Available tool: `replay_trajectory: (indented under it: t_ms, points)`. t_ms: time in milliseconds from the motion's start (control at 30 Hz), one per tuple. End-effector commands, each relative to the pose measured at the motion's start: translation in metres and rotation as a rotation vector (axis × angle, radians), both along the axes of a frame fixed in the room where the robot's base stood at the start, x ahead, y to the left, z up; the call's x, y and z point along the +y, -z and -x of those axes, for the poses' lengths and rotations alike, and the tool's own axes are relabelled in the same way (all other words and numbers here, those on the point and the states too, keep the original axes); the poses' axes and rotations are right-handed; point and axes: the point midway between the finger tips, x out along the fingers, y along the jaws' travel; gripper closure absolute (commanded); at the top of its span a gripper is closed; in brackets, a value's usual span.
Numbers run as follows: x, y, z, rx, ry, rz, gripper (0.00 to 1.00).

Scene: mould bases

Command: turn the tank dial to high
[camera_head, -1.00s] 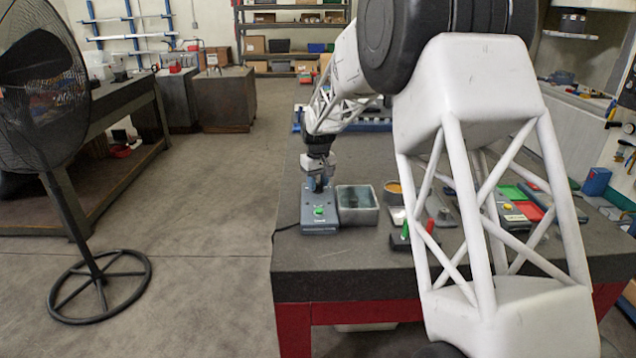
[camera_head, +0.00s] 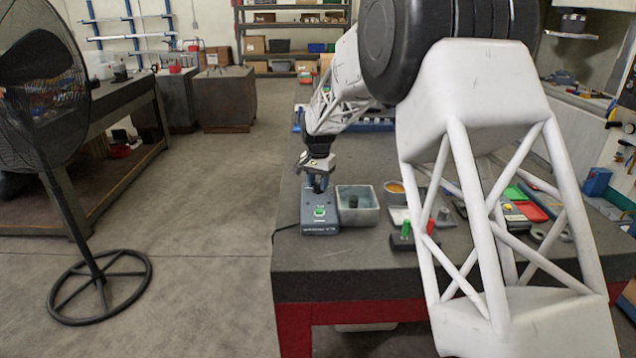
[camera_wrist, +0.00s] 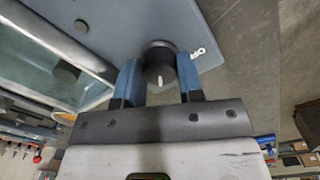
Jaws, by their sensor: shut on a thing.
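The tank dial (camera_wrist: 159,60) is a dark round knob on a blue-grey panel (camera_wrist: 115,22). Its pale pointer mark faces the gripper body in the wrist view. A small white marking (camera_wrist: 198,52) is printed right of the dial; I cannot read it surely. My gripper (camera_wrist: 158,80) is shut on the dial, one blue finger on each side. In the head view my gripper (camera_head: 318,188) is at the back of the grey control unit (camera_head: 320,226), which has a green button (camera_head: 319,211). The dial is hidden there. The open tank (camera_head: 358,217) stands right beside the unit.
A dark round thing (camera_wrist: 66,72) shows within the tank. A block with green and red handles (camera_head: 402,243) and coloured trays (camera_head: 528,210) lie to the right. The unit sits near the bench's left edge (camera_head: 276,250). A fan (camera_head: 85,215) stands on the floor.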

Motion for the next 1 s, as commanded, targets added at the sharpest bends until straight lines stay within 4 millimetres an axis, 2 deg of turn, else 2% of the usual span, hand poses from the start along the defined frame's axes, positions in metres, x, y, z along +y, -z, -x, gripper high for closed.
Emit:
replay_trajectory:
  t_ms: [200,500,1000]
  points:
    - [-0.0002,-0.0014,-0.0009,-0.003,0.191,-0.001,0.89]
    - [-0.0003,-0.0008,-0.0008,-0.001,0.37,0.0,0.89]
    - [-0.0005,-0.0009,-0.0007,-0.002,0.426,0.0,0.89]
